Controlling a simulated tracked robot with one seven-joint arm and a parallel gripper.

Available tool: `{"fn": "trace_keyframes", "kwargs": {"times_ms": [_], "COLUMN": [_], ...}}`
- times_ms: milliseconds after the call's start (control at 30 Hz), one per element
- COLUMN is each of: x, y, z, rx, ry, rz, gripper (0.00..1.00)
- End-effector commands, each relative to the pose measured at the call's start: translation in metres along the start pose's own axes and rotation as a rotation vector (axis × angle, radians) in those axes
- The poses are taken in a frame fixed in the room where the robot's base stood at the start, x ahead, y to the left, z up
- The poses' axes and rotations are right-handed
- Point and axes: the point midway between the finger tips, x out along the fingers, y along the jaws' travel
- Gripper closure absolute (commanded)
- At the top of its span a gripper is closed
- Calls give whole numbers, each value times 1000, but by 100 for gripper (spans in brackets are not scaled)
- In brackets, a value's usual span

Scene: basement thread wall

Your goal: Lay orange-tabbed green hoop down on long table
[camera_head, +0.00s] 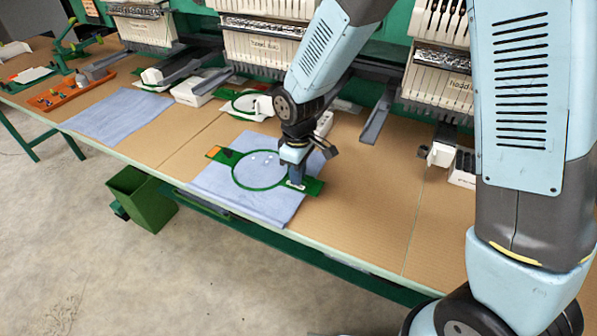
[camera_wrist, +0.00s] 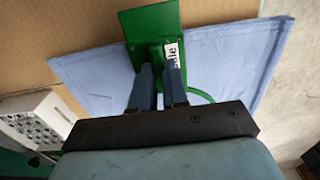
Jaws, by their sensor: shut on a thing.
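The green hoop (camera_head: 235,178) has an orange tab (camera_head: 216,152) at its left end and a green tab at its right end. It is over a blue cloth (camera_head: 214,190) on the long table (camera_head: 350,210); I cannot tell whether it touches the cloth. My gripper (camera_head: 297,182) is shut on the right-hand tab. In the wrist view, my gripper (camera_wrist: 159,88) has its two fingers at the green tab (camera_wrist: 150,22), beside a white label (camera_wrist: 171,55). The fingers hide part of the hoop there.
Embroidery machines (camera_head: 265,45) line the back of the table. A second blue cloth (camera_head: 118,110) and an orange tray (camera_head: 66,95) lie to the left. A green bin (camera_head: 143,200) stands below the front edge. The table right of the hoop is mostly clear.

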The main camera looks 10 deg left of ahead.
Motion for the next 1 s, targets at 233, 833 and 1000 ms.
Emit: {"fn": "trace_keyframes", "kwargs": {"times_ms": [233,833,1000], "x": [3,4,-3], "y": [-1,0,1], "z": [1,1,1], "rx": [0,1,2], "ry": [-4,-3,-1], "rz": [-2,-1,0], "gripper": [100,56,56]}}
